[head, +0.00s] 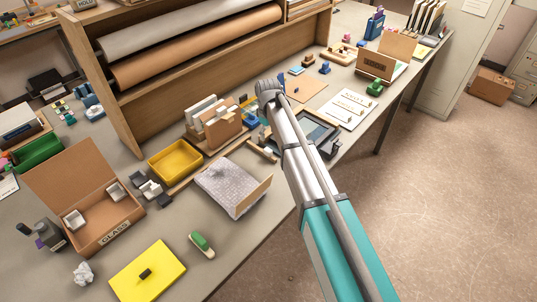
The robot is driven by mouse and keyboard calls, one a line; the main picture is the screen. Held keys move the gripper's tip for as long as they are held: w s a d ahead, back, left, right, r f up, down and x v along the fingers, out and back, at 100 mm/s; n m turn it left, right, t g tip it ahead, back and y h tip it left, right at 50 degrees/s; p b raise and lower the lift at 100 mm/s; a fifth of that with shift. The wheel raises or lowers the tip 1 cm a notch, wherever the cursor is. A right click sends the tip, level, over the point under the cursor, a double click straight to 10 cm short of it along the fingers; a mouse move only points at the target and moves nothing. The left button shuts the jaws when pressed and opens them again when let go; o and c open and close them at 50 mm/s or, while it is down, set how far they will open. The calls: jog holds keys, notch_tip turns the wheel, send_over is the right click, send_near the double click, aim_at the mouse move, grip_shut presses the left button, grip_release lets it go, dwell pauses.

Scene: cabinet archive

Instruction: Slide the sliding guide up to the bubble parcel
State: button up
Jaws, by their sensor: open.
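The bubble parcel (226,183), a grey-white bubble-wrapped block, lies on the table near the front edge, left of my arm. A thin upright tan board (251,197) stands along its right side, apparently touching it or very close. A short wooden bar with dark ends (262,151) lies just behind the parcel, a small gap away. I cannot tell for certain which of these two is the sliding guide. My arm reaches up across the middle of the view, right of the parcel. My gripper does not show; the arm seems to hide it.
A yellow tray (175,161) and a wooden file rack (218,130) stand behind the parcel. An open cardboard box (85,200) is at left. A green-topped brush (202,243) and a yellow pad (147,271) lie in front.

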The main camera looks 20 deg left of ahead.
aim_at(268, 150)
jog(key=shift+f+b, duration=4.5)
jog(key=shift+f, duration=0.25)
grip_shut()
